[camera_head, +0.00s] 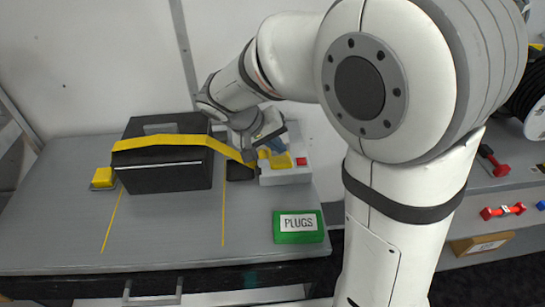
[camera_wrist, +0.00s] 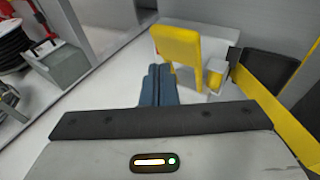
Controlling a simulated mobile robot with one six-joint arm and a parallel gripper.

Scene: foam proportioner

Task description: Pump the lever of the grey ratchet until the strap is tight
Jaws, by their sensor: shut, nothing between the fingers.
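The grey ratchet (camera_head: 287,176) sits on the bench right of the black case (camera_head: 165,170). It has a yellow lever (camera_head: 281,160) and a red piece on top. In the wrist view the lever (camera_wrist: 178,46) is a broad yellow plate tilted up from the pale ratchet body (camera_wrist: 194,81), beside a small yellow drum. The yellow strap (camera_head: 165,142) runs over the case and down towards the ratchet; in the head view it looks raised near the case's right edge. My gripper (camera_head: 266,143) is shut and empty by the lever. In the wrist view its fingertips (camera_wrist: 160,68) are just below the lever; contact is unclear.
A yellow anchor block (camera_head: 103,177) stands left of the case. A green box marked PLUGS (camera_head: 299,226) lies in front of the ratchet. A wall is behind the bench. Bare bench top (camera_head: 165,235) lies in front of the case.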

